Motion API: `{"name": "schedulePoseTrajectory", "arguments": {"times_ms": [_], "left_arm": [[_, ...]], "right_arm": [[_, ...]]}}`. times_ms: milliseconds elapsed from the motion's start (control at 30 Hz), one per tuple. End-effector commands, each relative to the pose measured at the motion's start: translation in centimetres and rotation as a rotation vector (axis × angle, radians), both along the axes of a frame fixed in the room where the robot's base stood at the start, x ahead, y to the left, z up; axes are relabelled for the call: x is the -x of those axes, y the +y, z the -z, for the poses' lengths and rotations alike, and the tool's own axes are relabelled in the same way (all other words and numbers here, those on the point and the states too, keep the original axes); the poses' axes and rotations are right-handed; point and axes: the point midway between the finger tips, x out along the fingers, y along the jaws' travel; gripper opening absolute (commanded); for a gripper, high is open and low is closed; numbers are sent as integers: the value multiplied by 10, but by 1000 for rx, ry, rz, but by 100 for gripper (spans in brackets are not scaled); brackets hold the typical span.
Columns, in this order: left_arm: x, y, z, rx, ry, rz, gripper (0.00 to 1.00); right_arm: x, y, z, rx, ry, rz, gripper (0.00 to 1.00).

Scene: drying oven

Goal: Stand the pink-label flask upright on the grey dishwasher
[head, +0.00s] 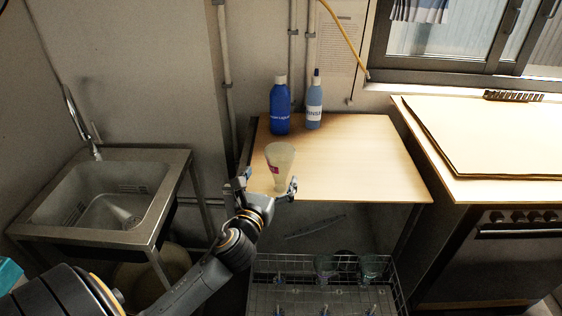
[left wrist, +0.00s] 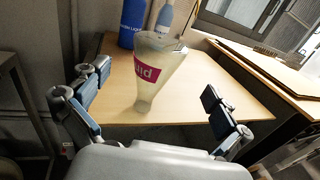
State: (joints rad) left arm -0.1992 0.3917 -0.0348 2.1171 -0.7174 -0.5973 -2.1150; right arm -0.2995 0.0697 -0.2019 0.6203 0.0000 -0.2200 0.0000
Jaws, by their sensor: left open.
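The pink-label flask (head: 280,160) is pale and translucent, with its wide end up and its narrow end down. It is at the front edge of a light wood worktop (head: 350,165); I cannot tell whether its lower end touches the wood. In the left wrist view the flask (left wrist: 158,62) shows its pink label and leans slightly. My left gripper (head: 267,187) is open, with one finger to each side of the flask and no visible grip. In the left wrist view its fingers (left wrist: 155,92) are wide apart. My right gripper is out of view.
A dark blue bottle (head: 280,108) and a lighter blue bottle (head: 314,104) stand behind the flask. A wire rack (head: 320,270) with glassware is below the worktop. A metal sink (head: 105,195) is at left, a stove (head: 500,250) at right. The worktop's right side is clear.

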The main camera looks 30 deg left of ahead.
Motion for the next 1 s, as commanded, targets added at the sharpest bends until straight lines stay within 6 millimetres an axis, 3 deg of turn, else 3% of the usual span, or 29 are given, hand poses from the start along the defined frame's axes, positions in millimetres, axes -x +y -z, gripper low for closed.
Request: {"name": "schedulePoseTrajectory", "arguments": {"times_ms": [100, 367, 633, 967, 1000], "left_arm": [[-20, 6, -2, 2, -3, 1, 100], [-39, 12, -2, 4, -1, 1, 100], [-75, 26, -4, 4, 0, 1, 100], [-82, 28, -3, 4, 1, 2, 100], [-82, 28, -3, 4, 1, 2, 92]], "right_arm": [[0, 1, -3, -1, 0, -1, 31], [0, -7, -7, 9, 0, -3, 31], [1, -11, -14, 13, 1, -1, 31], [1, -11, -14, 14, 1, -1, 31], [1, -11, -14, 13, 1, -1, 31]]}}
